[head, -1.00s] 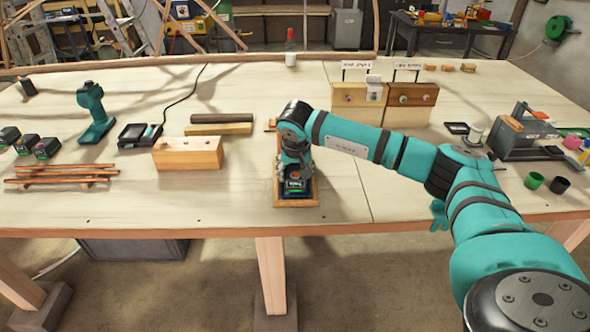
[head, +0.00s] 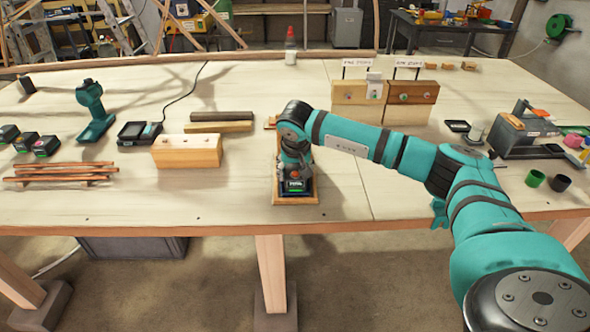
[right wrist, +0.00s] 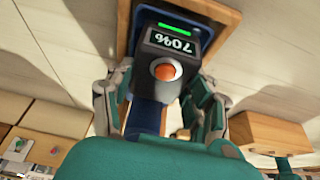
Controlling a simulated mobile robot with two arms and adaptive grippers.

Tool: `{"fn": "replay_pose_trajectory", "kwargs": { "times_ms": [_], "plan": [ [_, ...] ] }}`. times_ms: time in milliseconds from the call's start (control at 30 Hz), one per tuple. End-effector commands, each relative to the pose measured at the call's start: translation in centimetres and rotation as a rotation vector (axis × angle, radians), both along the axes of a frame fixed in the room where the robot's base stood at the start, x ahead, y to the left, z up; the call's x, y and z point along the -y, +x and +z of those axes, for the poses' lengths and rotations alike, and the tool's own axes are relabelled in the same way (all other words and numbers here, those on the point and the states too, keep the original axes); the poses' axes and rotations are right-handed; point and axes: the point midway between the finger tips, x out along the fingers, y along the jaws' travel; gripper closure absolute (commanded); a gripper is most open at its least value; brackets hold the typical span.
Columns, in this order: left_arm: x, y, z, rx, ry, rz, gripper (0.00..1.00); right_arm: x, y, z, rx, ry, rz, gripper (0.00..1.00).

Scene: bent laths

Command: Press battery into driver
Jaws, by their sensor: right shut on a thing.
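My right gripper (head: 291,172) is over a shallow wooden tray (head: 311,201) at the table's front edge. In the right wrist view its two fingers (right wrist: 160,92) are closed around a dark block (right wrist: 158,42) with an orange button, a green bar and a "70%" display. The block looks like a battery; its underside and seating are hidden. Several dark batteries (head: 46,146) sit at the far left. My left gripper is out of view.
A charger (head: 138,133) with a cord and a wooden block (head: 187,151) stand left of the tray. Stacked laths (head: 62,172) lie at the left. A wooden two-panel stand (head: 404,95) is behind my right arm.

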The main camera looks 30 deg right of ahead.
Motion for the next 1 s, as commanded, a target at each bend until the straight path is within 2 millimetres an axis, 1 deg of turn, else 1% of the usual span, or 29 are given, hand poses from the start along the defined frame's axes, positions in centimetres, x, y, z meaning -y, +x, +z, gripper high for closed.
{"fn": "replay_pose_trajectory", "kwargs": {
  "times_ms": [533,667,700,900,1000],
  "plan": [
    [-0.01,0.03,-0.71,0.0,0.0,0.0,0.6,-0.01,0.04,-0.89,0.002,0.0,0.0,0.93],
    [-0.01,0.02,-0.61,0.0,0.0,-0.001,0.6,-0.01,0.05,-0.8,0.002,0.0,0.0,0.93],
    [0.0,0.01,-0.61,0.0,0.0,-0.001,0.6,-0.01,0.05,-0.8,0.001,0.0,0.0,0.45],
    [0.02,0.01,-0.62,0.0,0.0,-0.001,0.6,0.0,0.03,-0.81,0.001,0.0,0.0,0.19],
    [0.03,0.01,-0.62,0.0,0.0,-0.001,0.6,-0.01,0.02,-0.83,0.001,0.0,0.0,0.19]
  ]
}}
